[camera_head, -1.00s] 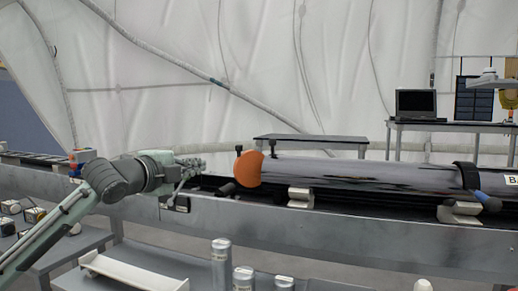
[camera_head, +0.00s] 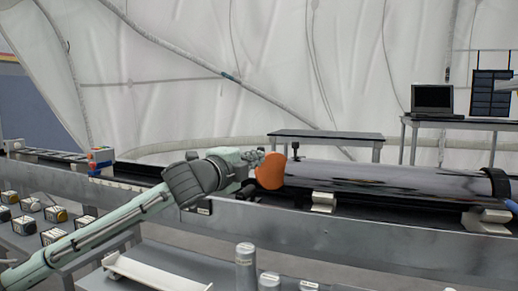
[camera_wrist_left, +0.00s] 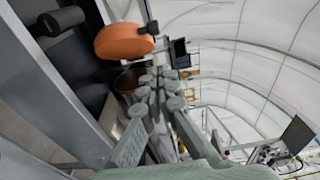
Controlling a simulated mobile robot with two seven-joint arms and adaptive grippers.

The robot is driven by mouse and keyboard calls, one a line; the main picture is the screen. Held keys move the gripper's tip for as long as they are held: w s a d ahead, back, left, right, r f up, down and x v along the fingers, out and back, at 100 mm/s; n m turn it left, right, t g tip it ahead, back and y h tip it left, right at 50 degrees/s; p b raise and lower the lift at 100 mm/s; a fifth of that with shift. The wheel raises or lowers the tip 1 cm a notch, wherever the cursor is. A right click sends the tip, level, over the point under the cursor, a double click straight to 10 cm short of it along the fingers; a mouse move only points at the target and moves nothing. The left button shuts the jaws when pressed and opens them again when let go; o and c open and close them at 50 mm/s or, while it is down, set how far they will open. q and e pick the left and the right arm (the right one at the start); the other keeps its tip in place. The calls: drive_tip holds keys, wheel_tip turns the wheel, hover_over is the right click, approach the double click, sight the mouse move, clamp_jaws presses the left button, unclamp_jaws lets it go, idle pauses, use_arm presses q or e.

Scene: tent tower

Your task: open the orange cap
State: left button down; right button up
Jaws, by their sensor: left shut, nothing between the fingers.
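The orange cap (camera_head: 270,172) is a round disc at the left end of a long, dark, glossy tube (camera_head: 400,179). It also shows in the left wrist view (camera_wrist_left: 124,42), with a small black knob (camera_wrist_left: 152,28) at its edge. My left gripper (camera_head: 256,158) is at the cap's upper left side and overlaps its edge in the head view. In the left wrist view its fingers (camera_wrist_left: 165,84) lie together, empty, just below and right of the cap. I cannot tell whether they touch it. My right gripper is not in view.
The tube rests on metal supports (camera_head: 323,201) along a grey rail (camera_head: 330,236). A dark cylinder (camera_wrist_left: 62,20) lies left of the cap in the left wrist view. A white tray (camera_head: 155,272) and several metallic cylinders (camera_head: 246,265) stand in front.

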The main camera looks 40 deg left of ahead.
use_arm(q)
drive_tip(key=w+a+p, duration=0.1)
drive_tip(key=w+a, duration=0.2)
drive_tip(key=w, duration=0.3)
drive_tip(key=shift+a, duration=0.2)
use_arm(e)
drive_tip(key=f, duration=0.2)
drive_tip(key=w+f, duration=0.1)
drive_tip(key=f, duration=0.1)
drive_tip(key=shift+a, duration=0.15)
use_arm(q)
drive_tip(key=shift+w, duration=0.1)
